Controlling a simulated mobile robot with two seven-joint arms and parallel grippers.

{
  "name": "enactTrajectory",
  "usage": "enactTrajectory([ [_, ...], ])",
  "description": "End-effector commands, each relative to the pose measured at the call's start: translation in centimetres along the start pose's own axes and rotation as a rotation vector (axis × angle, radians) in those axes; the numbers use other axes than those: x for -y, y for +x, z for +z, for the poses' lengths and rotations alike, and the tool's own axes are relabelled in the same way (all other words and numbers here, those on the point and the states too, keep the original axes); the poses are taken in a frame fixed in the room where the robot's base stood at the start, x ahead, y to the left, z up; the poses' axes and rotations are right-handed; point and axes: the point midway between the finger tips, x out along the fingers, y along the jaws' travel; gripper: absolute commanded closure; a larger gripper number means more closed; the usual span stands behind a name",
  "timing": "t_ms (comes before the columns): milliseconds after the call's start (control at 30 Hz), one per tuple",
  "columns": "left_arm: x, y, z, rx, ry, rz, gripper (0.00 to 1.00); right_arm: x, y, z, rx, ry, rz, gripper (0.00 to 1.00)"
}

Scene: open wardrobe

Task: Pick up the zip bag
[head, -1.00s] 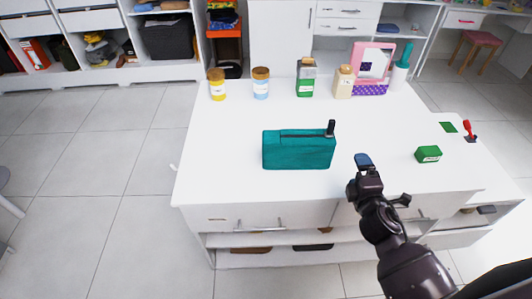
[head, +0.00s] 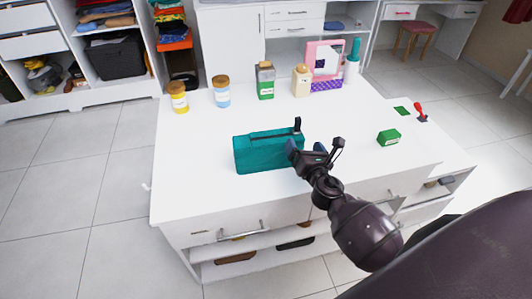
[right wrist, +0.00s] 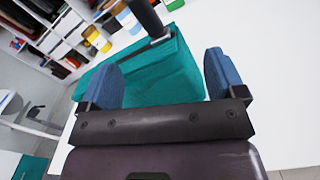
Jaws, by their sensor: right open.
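The teal zip bag (head: 265,153) stands on the white island top, with a dark zipper pull sticking up at its right end. My right gripper (head: 306,147) is open at the bag's right end. In the right wrist view the zip bag (right wrist: 165,75) lies just ahead of and partly between the two blue fingertips of the right gripper (right wrist: 165,75). The dark pull stands beyond the fingers there. I cannot tell whether either finger touches the bag. My left gripper is not in view.
The white island top (head: 200,180) has free room left and front of the bag. A small green box (head: 389,138) is to the right.

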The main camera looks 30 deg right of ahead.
Motion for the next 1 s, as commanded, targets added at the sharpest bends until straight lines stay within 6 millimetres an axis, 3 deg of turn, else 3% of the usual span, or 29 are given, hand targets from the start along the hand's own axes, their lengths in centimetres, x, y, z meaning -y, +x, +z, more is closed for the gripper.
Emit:
enactTrajectory([
  [167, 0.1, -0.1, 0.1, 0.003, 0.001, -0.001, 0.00, 0.0, 0.9, 0.1, 0.001, 0.000, 0.000, 0.11],
  [533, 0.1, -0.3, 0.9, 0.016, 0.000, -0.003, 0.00, 0.2, 5.3, 0.1, 0.000, 0.001, 0.000, 0.11],
  [867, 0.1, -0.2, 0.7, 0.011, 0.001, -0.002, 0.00, 0.2, 5.8, 0.1, 0.000, 0.001, 0.000, 0.11],
  [1000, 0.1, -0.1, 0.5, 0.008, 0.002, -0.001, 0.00, 0.2, 5.8, 0.1, 0.000, 0.001, 0.000, 0.33],
])
